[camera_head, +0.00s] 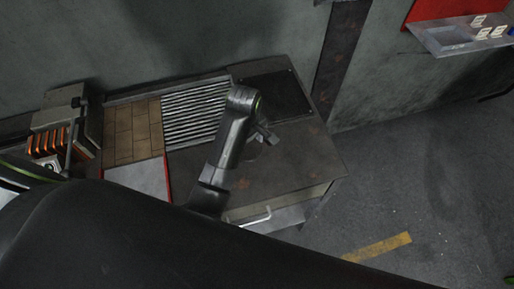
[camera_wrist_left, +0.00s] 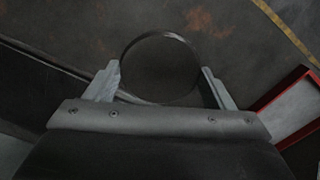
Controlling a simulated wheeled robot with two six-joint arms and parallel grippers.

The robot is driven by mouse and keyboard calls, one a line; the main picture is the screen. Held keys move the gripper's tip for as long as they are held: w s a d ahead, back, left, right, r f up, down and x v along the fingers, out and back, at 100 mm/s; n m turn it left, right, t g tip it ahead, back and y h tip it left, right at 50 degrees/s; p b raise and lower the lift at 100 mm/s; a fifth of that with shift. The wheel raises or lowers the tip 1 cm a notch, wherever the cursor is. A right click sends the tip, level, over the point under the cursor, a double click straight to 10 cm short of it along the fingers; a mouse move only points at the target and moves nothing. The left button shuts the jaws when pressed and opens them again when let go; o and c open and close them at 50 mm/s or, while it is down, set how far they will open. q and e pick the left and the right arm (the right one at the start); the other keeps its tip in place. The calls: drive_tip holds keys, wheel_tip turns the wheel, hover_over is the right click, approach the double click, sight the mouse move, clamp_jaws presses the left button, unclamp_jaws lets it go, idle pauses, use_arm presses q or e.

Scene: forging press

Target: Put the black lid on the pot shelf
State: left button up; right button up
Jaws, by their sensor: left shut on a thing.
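The black lid (camera_wrist_left: 160,68) shows in the left wrist view as a dark round disc with a thin rim. My left gripper (camera_wrist_left: 160,80) has one finger on each side of it and is shut on it. In the head view my left gripper (camera_head: 267,136) is over the dark worktop (camera_head: 290,155), and the lid is hard to make out against that top. I cannot tell its height above the top. No part is clearly recognisable as the pot shelf. My right gripper is not in view.
On the worktop are a ribbed metal grate (camera_head: 192,118), brown tiles (camera_head: 133,130), a black plate (camera_head: 272,95) and a pale red-edged panel (camera_head: 140,178). A unit with orange-glowing coils (camera_head: 47,141) stands at left. A grey wall-mounted ledge (camera_head: 465,38) is upper right. Floor at right is clear.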

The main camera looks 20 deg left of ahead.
sight(246, 151)
use_arm(q)
drive_tip(key=f, duration=0.2)
drive_tip(key=s+f, duration=0.1)
drive_tip(key=shift+s+f+p, duration=0.1)
drive_tip(key=shift+f+p, duration=0.25)
drive_tip(key=shift+f, duration=0.3)
drive_tip(key=f, duration=0.3)
drive_tip(key=shift+w+f+p, duration=0.3)
drive_tip(key=shift+f+p, duration=0.1)
drive_tip(key=shift+f, duration=0.35)
drive_tip(key=o, duration=0.9)
drive_tip(key=shift+o, duration=0.4)
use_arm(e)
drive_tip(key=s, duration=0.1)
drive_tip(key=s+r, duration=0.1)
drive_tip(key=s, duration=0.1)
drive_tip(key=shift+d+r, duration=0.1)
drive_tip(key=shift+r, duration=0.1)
use_arm(q)
drive_tip(key=shift+r, duration=0.15)
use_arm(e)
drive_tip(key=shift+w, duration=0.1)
